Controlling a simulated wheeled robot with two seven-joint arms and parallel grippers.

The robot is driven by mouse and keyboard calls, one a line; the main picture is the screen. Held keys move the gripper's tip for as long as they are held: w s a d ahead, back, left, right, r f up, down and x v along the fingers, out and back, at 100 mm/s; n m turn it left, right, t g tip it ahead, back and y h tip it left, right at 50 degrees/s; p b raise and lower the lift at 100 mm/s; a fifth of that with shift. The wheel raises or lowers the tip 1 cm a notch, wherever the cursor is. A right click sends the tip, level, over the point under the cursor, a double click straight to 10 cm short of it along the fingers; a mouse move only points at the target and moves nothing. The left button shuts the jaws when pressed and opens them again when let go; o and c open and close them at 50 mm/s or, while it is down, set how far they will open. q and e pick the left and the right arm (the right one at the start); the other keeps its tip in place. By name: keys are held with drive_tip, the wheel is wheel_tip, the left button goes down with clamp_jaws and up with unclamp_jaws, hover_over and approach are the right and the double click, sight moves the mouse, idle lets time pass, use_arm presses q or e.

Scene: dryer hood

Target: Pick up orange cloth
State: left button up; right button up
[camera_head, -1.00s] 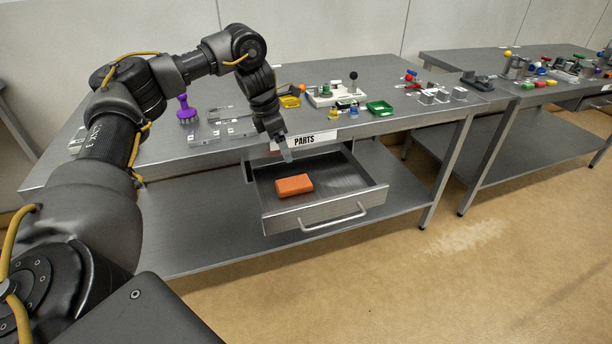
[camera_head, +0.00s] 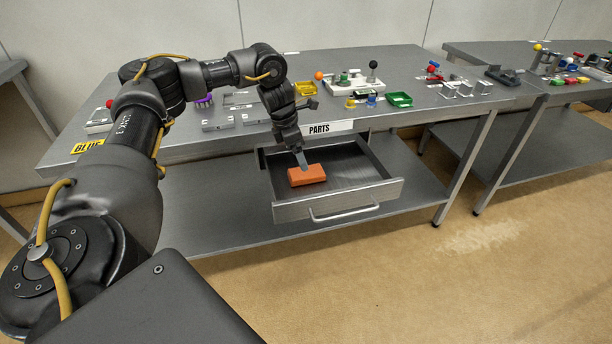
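The orange cloth (camera_head: 307,175) is a folded block-like bundle. It lies in the open metal drawer (camera_head: 340,202) under the table label "PARTS". My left gripper (camera_head: 302,163) points down into the drawer at the cloth's back edge, with its fingertips at or just above the cloth. I see it edge-on, so I cannot tell whether its fingers are open or whether they touch the cloth. My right gripper is out of the picture.
The drawer hangs from a grey metal table (camera_head: 330,70) with a lower shelf. On top are a yellow tray (camera_head: 306,89), a green tray (camera_head: 399,100) and a white block with knobs (camera_head: 354,82). A second table (camera_head: 500,50) stands right. The floor in front is clear.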

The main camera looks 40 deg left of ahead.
sight(306, 175)
use_arm(q)
drive_tip(key=x, duration=0.6)
drive_tip(key=shift+f+b, duration=0.2)
drive_tip(key=shift+b, duration=0.2)
drive_tip(key=shift+w+d+f, duration=0.1)
drive_tip(key=shift+w+f, duration=0.05)
drive_tip(key=shift+f, duration=0.35)
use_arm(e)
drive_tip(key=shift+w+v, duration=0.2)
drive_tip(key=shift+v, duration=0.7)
use_arm(q)
drive_tip(key=shift+c, duration=0.5)
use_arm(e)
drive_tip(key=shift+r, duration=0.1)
use_arm(q)
drive_tip(key=c, duration=1)
